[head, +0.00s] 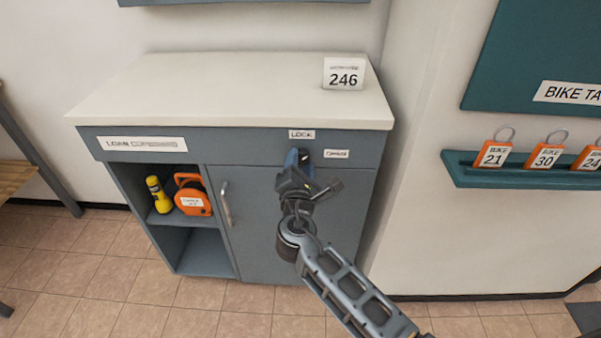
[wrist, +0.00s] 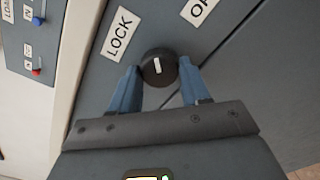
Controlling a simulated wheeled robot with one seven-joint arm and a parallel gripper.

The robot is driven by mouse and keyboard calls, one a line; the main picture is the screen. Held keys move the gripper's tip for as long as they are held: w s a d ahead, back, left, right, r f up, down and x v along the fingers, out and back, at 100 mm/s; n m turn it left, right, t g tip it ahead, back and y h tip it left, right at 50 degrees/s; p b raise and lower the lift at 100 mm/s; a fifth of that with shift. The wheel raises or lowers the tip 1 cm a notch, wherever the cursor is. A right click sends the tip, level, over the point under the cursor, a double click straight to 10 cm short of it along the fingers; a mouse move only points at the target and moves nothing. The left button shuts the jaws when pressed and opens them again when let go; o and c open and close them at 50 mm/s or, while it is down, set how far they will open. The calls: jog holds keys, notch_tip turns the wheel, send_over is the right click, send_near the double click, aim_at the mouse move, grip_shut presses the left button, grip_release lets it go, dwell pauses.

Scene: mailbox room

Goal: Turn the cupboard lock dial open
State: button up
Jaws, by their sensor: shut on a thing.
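The lock dial (wrist: 158,66) is a round black knob with a short white mark, on the grey cupboard (head: 300,215) front. In the wrist view the mark stands nearly upright, pointing between the LOCK label (wrist: 120,34) at upper left and the partly cropped label starting "OP" (wrist: 199,9) at upper right. My gripper (wrist: 160,72) has a blue finger on each side of the dial and is shut on it. In the head view my gripper (head: 299,160) is just below the LOCK label (head: 301,134) and hides the dial.
The cupboard door has a vertical handle (head: 226,204). Open shelves at left hold a yellow torch (head: 158,194) and an orange item (head: 193,196). A 246 sign (head: 343,74) stands on the white top (head: 220,90). At right, a teal ledge (head: 520,176) holds orange bike tags (head: 494,155).

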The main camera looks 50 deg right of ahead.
jog(key=m+b, duration=0.4)
jog(key=m, duration=0.1)
jog(key=shift+f+m+b, duration=0.2)
jog(key=shift+m+b, duration=0.1)
jog(key=shift+b, duration=0.1)
jog(key=shift+r+m+b, duration=0.2)
jog(key=shift+m+b, duration=1.1)
jog(key=shift+m, duration=0.2)
jog(key=o, duration=1)
jog(key=shift+o, duration=0.2)
jog(key=shift+r, duration=0.1)
jog(key=v, duration=0.7)
jog(key=shift+s+a, duration=0.25)
jog(key=shift+a, duration=0.05)
